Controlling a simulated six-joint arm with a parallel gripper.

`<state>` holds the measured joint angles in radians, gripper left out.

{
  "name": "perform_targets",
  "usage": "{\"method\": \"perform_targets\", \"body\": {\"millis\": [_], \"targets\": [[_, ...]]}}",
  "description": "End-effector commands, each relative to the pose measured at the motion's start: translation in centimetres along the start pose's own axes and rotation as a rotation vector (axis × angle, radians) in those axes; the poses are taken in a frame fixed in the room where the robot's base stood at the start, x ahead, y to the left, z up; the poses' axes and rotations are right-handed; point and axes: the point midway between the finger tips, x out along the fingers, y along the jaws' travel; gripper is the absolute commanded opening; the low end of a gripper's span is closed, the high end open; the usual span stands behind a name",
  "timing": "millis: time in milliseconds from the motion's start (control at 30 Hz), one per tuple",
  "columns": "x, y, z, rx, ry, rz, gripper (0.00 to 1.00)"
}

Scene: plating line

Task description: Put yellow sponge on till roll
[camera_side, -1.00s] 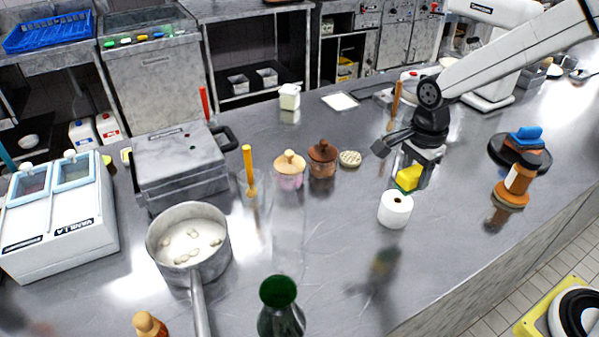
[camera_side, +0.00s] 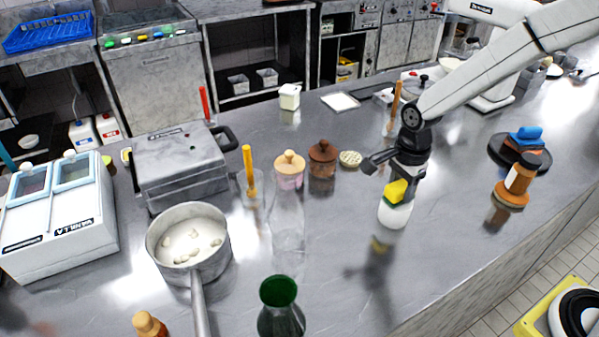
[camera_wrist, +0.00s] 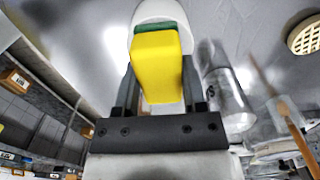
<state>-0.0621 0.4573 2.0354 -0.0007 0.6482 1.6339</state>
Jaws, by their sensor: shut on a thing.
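The yellow sponge (camera_side: 397,190) is held between the fingers of my gripper (camera_side: 399,186), which is shut on it. In the wrist view the sponge (camera_wrist: 157,68) fills the middle between the two fingers, with a green layer on its far side. The white till roll (camera_side: 395,214) stands upright on the steel counter. In the side view the sponge overlaps the top of the roll and hides its hole; I cannot tell whether they touch. In the wrist view part of the roll (camera_wrist: 160,10) shows behind the sponge.
A round trivet (camera_side: 350,159) and two lidded jars, one pink (camera_side: 290,172) and one brown (camera_side: 322,160), stand to the left. An orange-brown bottle (camera_side: 515,183) stands to the right. The counter in front of the roll is clear.

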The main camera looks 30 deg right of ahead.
Motion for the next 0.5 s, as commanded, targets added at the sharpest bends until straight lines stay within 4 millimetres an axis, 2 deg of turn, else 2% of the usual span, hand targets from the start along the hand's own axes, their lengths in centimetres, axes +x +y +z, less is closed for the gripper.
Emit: {"method": "perform_targets", "body": {"millis": [467,500], "targets": [[0.53,0.03,0.0,0.0,0.0,0.001,0.0],[0.49,0.02,0.0,0.0,0.0,0.001,0.66]]}}
